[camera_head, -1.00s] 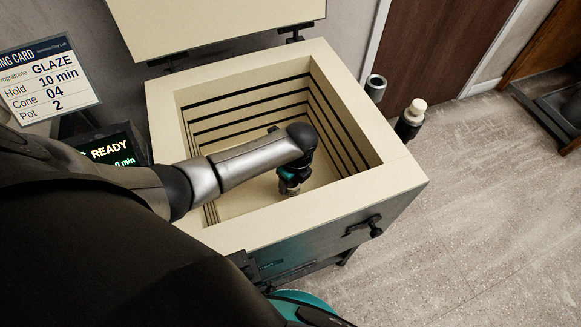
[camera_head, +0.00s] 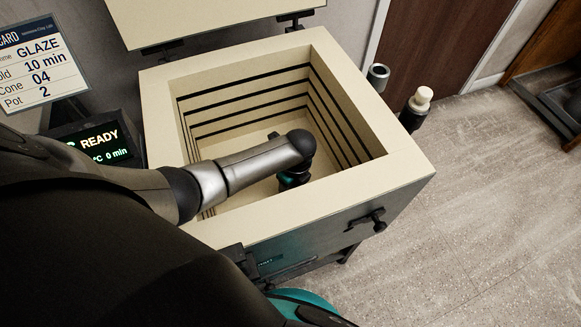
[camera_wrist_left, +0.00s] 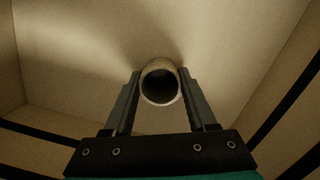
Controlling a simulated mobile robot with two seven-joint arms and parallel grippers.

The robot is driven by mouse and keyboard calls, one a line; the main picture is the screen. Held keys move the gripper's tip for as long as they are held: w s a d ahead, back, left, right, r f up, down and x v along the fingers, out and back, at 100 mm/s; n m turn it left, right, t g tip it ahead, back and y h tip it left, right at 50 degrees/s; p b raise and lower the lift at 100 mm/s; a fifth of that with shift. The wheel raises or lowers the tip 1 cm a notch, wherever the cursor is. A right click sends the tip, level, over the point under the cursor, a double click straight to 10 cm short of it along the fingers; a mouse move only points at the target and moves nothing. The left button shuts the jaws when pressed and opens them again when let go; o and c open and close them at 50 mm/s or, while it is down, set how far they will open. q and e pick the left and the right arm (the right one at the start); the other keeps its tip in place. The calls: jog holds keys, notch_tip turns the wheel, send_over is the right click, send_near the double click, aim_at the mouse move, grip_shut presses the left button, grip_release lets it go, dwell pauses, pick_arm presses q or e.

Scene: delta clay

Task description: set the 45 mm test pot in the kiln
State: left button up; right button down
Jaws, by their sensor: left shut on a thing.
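The kiln (camera_head: 330,193) is an open cream-lined box with dark grooves around its inner walls. My left arm reaches over its near-left rim, and my left gripper (camera_head: 291,182) is down inside the chamber, partly hidden by my wrist and the front wall. In the left wrist view, both fingers (camera_wrist_left: 160,84) are shut on the test pot (camera_wrist_left: 160,65), a small pale round pot with a dark open mouth. The pale kiln floor lies beyond the pot; I cannot tell whether the pot touches it. My right gripper is out of view.
The kiln lid (camera_head: 210,18) stands raised at the back. A card (camera_head: 40,65) reading GLAZE, 10 min, cone 04, pot 2 and a display (camera_head: 98,145) reading READY stand to the left. A grey cylinder (camera_head: 378,77) and a white-topped dark one (camera_head: 418,105) are to the right.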

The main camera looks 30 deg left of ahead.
pick_arm(q)
jog(key=shift+f, duration=0.1)
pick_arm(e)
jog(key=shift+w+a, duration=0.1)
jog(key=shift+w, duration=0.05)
pick_arm(q)
jog(key=o, duration=1.4)
jog(key=shift+c, duration=0.2)
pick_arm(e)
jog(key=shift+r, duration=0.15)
pick_arm(q)
notch_tip(320, 180, up, 3)
jog(key=shift+d+r+p, duration=0.1)
jog(key=shift+d+p, duration=0.05)
jog(key=shift+p, duration=0.75)
notch_tip(320, 180, up, 9)
jog(key=d+p, duration=0.1)
jog(key=p, duration=0.3)
jog(key=shift+s, duration=0.25)
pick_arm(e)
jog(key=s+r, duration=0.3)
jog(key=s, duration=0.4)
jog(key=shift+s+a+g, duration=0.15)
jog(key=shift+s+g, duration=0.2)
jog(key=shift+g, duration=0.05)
